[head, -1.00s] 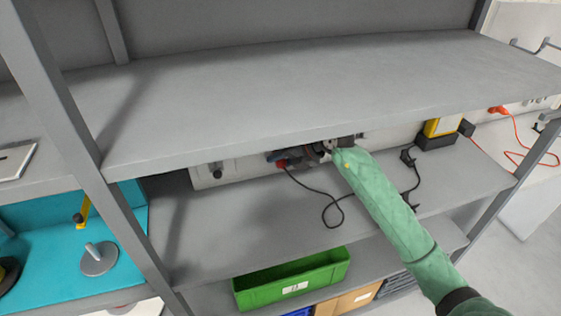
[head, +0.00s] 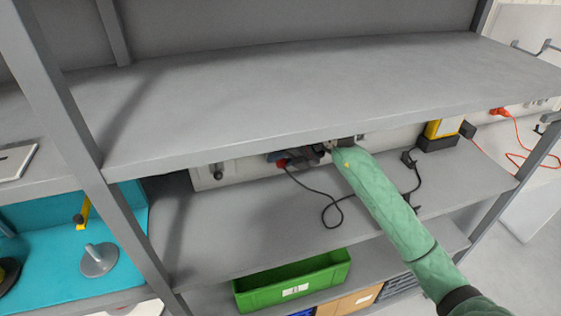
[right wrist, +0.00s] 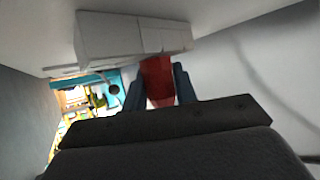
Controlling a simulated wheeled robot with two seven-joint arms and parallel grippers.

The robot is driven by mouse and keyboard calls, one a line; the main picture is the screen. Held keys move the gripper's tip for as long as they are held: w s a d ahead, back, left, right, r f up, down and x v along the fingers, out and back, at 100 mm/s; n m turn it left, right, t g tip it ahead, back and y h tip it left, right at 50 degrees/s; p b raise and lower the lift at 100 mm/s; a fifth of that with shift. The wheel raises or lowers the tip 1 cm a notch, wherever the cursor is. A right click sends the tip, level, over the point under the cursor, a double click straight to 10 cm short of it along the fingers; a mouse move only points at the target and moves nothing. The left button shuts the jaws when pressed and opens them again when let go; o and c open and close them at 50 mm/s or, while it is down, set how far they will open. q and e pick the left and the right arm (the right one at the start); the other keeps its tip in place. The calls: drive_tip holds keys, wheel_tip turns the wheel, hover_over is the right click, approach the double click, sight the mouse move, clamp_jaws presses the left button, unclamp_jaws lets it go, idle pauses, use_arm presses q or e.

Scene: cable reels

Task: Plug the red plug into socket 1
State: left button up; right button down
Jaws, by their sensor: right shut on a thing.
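The red plug (head: 282,163) is under the upper shelf board in the head view, with a dark cable looping down from it onto the lower shelf. My right gripper (head: 279,157) is shut on it. In the right wrist view the red plug (right wrist: 158,80) sits between the two dark blue fingers (right wrist: 157,86). Its far end meets the edge of a white block (right wrist: 120,38); I cannot tell whether it is inserted. The white socket strip (head: 240,168) runs along the back of the shelf. Socket numbers cannot be read, and the upper board hides part of it.
The upper shelf board (head: 300,95) lies close above my right gripper. A black plug (head: 408,158) and a yellow device on a dark base (head: 440,130) are to the right. A green bin (head: 290,280) is below. The lower shelf's left part is clear.

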drive_tip(key=c, duration=0.6)
unclamp_jaws()
drive_tip(key=shift+o, duration=0.2)
drive_tip(key=shift+s+f+p+v, duration=0.1)
drive_tip(key=shift+s+p+v, duration=0.15)
drive_tip(key=shift+v, duration=0.95)
drive_tip(key=shift+s+f+p+v, duration=0.1)
drive_tip(key=shift+s+p+v, duration=0.2)
drive_tip(key=shift+v, duration=0.85)
drive_tip(key=shift+s+f+p+v, duration=0.1)
drive_tip(key=shift+s+p+v, duration=0.15)
drive_tip(key=shift+v, duration=0.95)
drive_tip(key=shift+a, duration=0.1)
